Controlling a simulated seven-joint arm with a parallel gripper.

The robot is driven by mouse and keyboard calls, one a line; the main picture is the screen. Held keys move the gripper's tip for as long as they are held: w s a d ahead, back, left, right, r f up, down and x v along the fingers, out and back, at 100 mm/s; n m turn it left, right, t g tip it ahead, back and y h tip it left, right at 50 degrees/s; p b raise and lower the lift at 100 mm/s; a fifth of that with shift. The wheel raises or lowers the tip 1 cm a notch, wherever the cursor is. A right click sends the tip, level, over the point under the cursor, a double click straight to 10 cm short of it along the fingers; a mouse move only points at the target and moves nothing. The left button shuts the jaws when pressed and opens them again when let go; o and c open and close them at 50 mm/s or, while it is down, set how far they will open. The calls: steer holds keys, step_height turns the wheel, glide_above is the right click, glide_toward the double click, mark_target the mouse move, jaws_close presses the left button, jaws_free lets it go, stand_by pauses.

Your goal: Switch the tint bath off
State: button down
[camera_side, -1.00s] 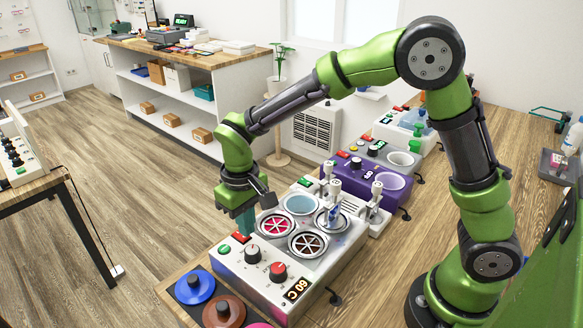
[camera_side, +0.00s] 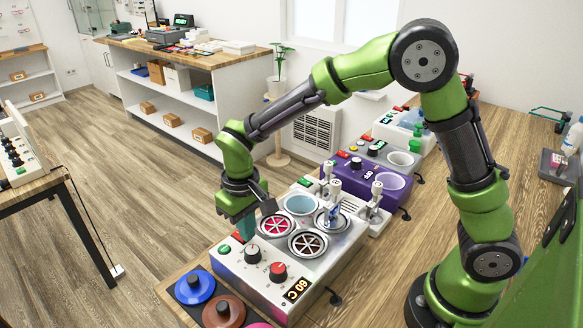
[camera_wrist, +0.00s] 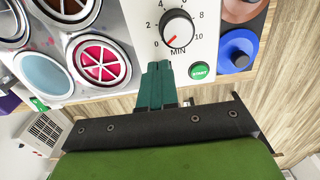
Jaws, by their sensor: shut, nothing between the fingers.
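The tint bath (camera_side: 290,262) is the white box in front, with round wells on top, a 60 C display (camera_side: 296,290) and knobs. A red switch (camera_side: 237,236) and a green button (camera_side: 224,249) sit on its left edge; in the wrist view the green button reads START (camera_wrist: 200,71). My gripper (camera_side: 246,227), with teal fingers, is shut and empty. It is right by the red switch; I cannot tell whether it touches. In the wrist view my fingers (camera_wrist: 156,68) point at the panel beside START, and the red switch is hidden there.
The dial marked MIN (camera_wrist: 177,28) is close to my fingertips. The wells, one with pale blue liquid (camera_wrist: 42,73), lie beside them. Blue and brown lids (camera_side: 195,287) lie in front of the bath. A purple machine (camera_side: 368,182) stands behind it.

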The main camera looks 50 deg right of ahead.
steer(key=shift+f, duration=0.3)
step_height(320, 180, up, 7)
stand_by(0.9)
steer(key=shift+w, duration=0.1)
steer(key=s+d+r+m+t+y, duration=0.1)
steer(key=s+d+r+m+t, duration=0.1)
steer(key=s, duration=0.6)
steer(key=s+d+r+m+t+y, duration=0.1)
steer(key=s+d+r+m+t, duration=0.1)
steer(key=s+d+r+t, duration=0.3)
steer(key=s+d+r, duration=0.2)
steer(key=s+d, duration=0.1)
steer(key=d, duration=0.1)
steer(key=shift+s+r, duration=0.15)
steer(key=shift+r, duration=0.15)
